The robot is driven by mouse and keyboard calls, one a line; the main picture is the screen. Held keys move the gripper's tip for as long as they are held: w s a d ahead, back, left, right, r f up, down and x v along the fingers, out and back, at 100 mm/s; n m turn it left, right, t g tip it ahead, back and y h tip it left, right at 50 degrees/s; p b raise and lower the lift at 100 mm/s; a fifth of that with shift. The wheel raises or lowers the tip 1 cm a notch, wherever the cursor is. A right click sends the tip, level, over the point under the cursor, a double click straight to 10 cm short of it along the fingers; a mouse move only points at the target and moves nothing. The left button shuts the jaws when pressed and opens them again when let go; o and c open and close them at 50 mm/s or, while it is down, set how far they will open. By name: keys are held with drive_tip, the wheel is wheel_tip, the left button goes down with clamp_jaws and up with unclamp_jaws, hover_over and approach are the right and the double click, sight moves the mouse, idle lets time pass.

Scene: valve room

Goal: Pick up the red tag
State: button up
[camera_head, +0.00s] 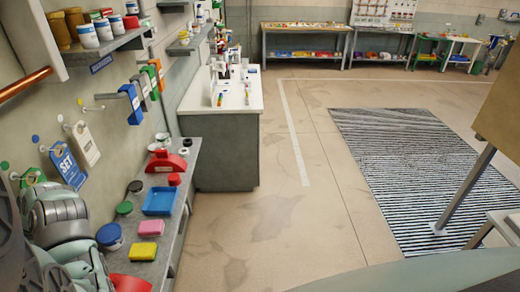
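I make out no tag that is clearly red. On the left wall, hooks carry a blue tag (68,165) reading SET, a cream tag (85,145) and a green tag (33,177) partly hidden by my arm. My arm's pale green and grey links fill the lower left, close to the wall and the shelf. I cannot make out my gripper's fingers. The arm hides part of the wall and the shelf's near end.
The grey shelf (172,225) below the tags holds a blue tray (160,201), yellow (151,228) and pink (142,252) blocks and a red holder (166,162). A cabinet (226,150) stands beyond.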

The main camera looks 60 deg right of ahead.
drive_tip(key=c, duration=0.7)
drive_tip(key=shift+r, duration=0.1)
